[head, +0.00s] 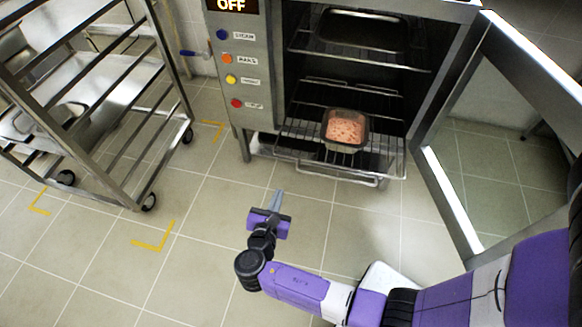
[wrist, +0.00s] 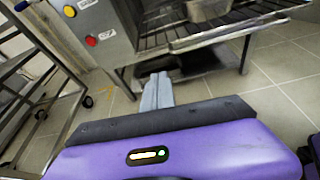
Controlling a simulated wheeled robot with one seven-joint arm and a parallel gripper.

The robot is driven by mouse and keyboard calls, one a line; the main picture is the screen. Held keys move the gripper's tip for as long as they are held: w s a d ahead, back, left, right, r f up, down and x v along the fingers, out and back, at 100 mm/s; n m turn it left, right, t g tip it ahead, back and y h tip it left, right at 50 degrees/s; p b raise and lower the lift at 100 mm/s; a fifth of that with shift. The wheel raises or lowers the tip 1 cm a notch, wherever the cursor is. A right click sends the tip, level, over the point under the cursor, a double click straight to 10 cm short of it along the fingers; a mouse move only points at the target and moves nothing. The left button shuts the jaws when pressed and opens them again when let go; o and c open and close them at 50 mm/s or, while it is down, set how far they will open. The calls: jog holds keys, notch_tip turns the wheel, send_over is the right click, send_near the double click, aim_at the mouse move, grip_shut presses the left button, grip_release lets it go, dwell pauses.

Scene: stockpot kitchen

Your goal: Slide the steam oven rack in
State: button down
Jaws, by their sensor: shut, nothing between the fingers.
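The steam oven (head: 272,60) stands open, with its door (head: 455,170) swung out to the right. The lower wire rack (head: 385,150) sticks out of the oven front, with a pan of pinkish food (head: 345,130) on it. The rack also shows at the top right in the wrist view (wrist: 215,38). My gripper (head: 276,195) is in front of the oven, low over the floor and left of the rack's front, apart from it. Its fingers (wrist: 156,90) are shut and empty in the wrist view.
An upper rack (head: 320,52) inside the oven holds a dark tray (head: 362,30). A wheeled metal trolley (head: 115,190) with trays stands at the left. Control buttons (head: 230,79) line the oven's left panel. Tiled floor (head: 200,260) between trolley and oven is clear.

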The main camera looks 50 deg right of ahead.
aim_at(310, 104)
jog(key=d+r+b+x, duration=0.1)
jog(key=b+x, duration=0.3)
jog(key=x, duration=0.9)
jog(key=shift+s+d+r+n, duration=0.2)
jog(key=shift+d+r+n, duration=0.05)
jog(key=shift+d+n, duration=0.05)
jog(key=shift+d, duration=0.1)
jog(key=shift+w+d+b, duration=0.1)
jog(key=shift+d+b, duration=0.1)
jog(key=shift+b, duration=0.1)
jog(key=w+d+b, duration=0.3)
jog(key=d, duration=0.6)
jog(key=w+d+b, duration=0.3)
jog(key=w+d, duration=0.1)
jog(key=d, duration=0.4)
jog(key=w+d+b, duration=0.3)
jog(key=w+d, duration=0.1)
jog(key=d, duration=0.5)
jog(key=shift+d+f, duration=0.15)
jog(key=shift+d, duration=0.25)
jog(key=shift+w+d, duration=0.2)
jog(key=shift+d, duration=0.2)
jog(key=shift+w+d+r, duration=0.1)
jog(key=shift+r, duration=0.15)
jog(key=shift+r, duration=0.15)
